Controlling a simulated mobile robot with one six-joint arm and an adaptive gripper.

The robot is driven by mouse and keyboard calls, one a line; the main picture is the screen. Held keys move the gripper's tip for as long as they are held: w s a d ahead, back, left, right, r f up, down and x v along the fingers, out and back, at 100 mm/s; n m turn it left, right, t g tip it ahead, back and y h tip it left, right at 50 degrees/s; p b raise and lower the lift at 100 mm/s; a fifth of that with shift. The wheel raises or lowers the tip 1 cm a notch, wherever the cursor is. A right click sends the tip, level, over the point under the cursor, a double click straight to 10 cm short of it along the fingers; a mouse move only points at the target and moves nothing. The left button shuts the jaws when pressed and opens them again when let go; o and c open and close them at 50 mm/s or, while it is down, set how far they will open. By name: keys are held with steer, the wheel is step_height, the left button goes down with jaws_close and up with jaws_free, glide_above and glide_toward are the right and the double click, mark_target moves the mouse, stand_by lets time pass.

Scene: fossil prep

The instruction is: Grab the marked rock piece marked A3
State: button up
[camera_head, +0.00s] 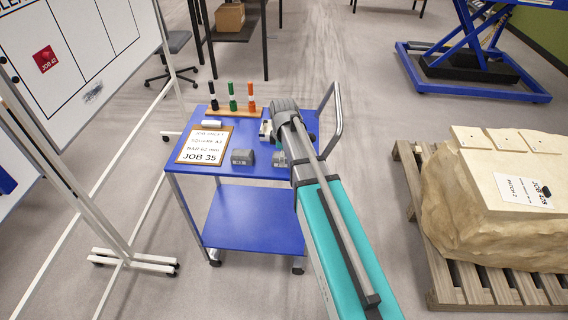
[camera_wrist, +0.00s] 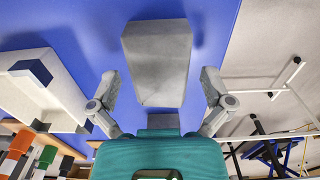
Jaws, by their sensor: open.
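In the wrist view my gripper (camera_wrist: 159,88) is open, with one finger on each side of a grey rock piece (camera_wrist: 157,62). The piece lies on the blue cart top, its near end between or just beyond the fingertips; I cannot tell if they touch it. No A3 mark is readable on it. In the head view one grey piece (camera_head: 242,157) sits beside the clipboard, and another (camera_head: 279,159) sits right of it, against my arm's outline. My arm hides the gripper there. I cannot tell which piece the wrist view shows.
The blue cart (camera_head: 245,215) carries a clipboard (camera_head: 205,144) reading "SQUARE A3" and "JOB 35", and black, green and orange markers (camera_head: 232,97). A large rock on a pallet (camera_head: 470,285) stands right.

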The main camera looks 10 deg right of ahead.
steer(key=shift+f+b, duration=0.3)
steer(key=shift+f, duration=0.2)
steer(key=shift+c, duration=0.3)
steer(key=c, duration=1.2)
steer(key=shift+r, duration=0.1)
step_height(320, 180, up, 3)
steer(key=p, duration=0.3)
steer(key=shift+r, duration=0.1)
steer(key=s+a+r+p, duration=0.3)
steer(key=s+r+p, duration=0.6)
steer(key=s, duration=0.4)
steer(key=shift+s+a+r+p, duration=0.25)
steer(key=shift+r+p, duration=0.1)
steer(key=shift+p, duration=0.2)
